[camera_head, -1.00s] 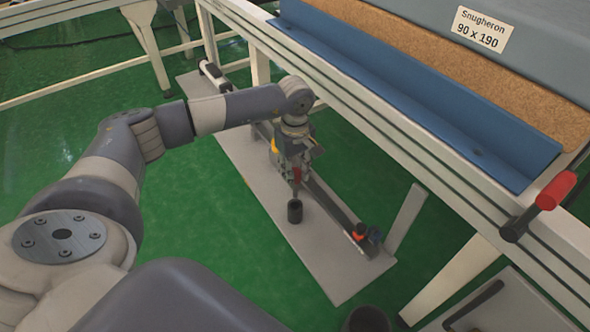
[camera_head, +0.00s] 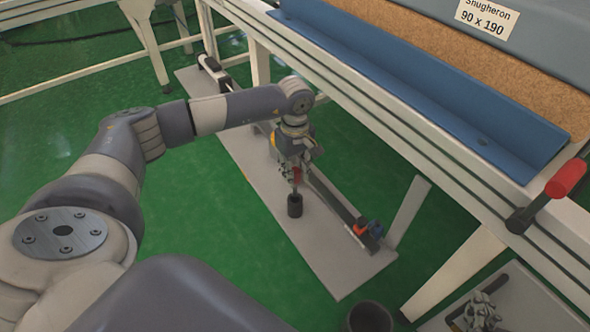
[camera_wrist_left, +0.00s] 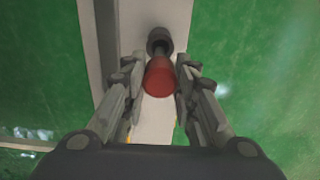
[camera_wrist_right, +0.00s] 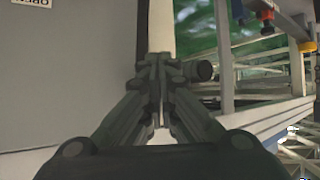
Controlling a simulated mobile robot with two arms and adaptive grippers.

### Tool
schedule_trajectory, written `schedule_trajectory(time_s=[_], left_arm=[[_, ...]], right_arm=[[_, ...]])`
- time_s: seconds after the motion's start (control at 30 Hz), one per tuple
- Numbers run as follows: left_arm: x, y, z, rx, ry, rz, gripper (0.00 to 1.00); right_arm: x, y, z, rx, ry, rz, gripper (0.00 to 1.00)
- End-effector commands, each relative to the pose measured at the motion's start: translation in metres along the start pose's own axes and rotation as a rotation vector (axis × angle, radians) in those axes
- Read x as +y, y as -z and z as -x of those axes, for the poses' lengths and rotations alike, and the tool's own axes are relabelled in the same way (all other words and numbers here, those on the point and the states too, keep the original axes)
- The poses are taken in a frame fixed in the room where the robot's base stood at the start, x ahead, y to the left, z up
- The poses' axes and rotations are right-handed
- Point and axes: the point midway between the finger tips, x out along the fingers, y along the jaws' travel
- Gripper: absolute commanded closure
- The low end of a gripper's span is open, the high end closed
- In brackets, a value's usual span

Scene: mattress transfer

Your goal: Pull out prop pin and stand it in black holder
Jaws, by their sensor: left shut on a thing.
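The prop pin's red handle (camera_head: 296,173) is between the fingers of my left gripper (camera_head: 295,181), which is shut on it. In the left wrist view the red handle (camera_wrist_left: 159,78) sits between the fingertips, with the dark shaft pointing at the black holder (camera_wrist_left: 159,38). The black holder (camera_head: 295,206) stands on the grey base plate just below the gripper. The pin lines up with its opening; I cannot tell how far the shaft is inside. My right gripper (camera_head: 481,312) is at the lower right, and its fingertips look closed together and empty in the right wrist view (camera_wrist_right: 160,65).
The table frame with a blue ledge (camera_head: 430,110) runs along the right. A red-handled lever (camera_head: 566,178) sticks out from it. Green floor lies left of the plate.

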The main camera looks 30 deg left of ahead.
Motion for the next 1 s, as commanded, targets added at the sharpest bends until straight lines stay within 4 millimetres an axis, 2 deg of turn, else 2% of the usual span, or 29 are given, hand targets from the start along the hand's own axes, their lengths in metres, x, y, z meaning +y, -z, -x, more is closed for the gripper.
schedule_trajectory(time_s=[0.3,1.0], left_arm=[[0.0,0.0,-0.003,0.0,-0.001,0.0,1.0],[0.0,0.0,-0.003,0.0,-0.001,0.0,1.0]], right_arm=[[-0.002,0.012,-0.002,0.057,0.004,0.0,1.0],[-0.002,0.011,-0.002,0.05,0.003,0.0,1.0]])
